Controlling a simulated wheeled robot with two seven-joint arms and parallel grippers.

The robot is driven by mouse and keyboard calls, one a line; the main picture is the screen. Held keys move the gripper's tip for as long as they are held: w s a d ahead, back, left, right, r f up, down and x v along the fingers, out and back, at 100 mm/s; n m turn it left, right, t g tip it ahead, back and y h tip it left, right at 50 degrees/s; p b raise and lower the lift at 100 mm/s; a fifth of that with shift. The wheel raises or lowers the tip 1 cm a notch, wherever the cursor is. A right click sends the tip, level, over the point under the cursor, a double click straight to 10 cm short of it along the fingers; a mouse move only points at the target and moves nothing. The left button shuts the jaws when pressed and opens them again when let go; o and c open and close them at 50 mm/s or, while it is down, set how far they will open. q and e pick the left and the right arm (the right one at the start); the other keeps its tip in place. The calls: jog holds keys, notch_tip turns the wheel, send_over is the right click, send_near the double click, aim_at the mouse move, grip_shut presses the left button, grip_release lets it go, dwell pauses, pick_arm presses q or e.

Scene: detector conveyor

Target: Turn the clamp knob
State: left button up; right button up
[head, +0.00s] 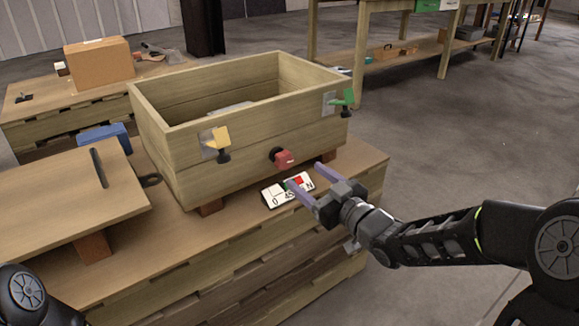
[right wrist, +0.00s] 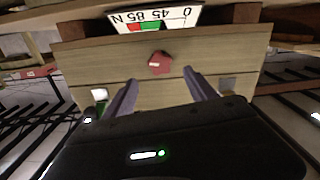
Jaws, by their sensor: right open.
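The red clamp knob (head: 284,159) sits on a dark mount on the front wall of a wooden box (head: 240,151), low and near the middle. In the right wrist view the red knob (right wrist: 160,63) shows just beyond and between the fingertips. My right gripper (head: 305,176) has purple fingers, open, pointing at the box front, with nothing visible between them. The right wrist view also shows the open fingers (right wrist: 161,76), apart from the knob as far as I can tell. My left gripper is out of view; only part of my left arm shows.
A white scale card (head: 287,189) with red and green patches lies below the knob. A yellow latch (head: 218,139) and a green latch (head: 344,99) flank it on the box. A wooden board (head: 60,199) lies at left. Open floor extends right.

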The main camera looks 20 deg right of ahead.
aim_at(286, 161)
jog(key=b+x, duration=0.2)
jog(key=x, duration=0.4)
jog(key=shift+w+a+f, duration=0.1)
jog(key=shift+w+f, duration=0.05)
jog(key=shift+x, duration=0.75)
jog(key=shift+c, duration=0.6)
jog(key=c, duration=1.3)
jog(key=shift+o, duration=0.2)
jog(key=shift+m, duration=0.4)
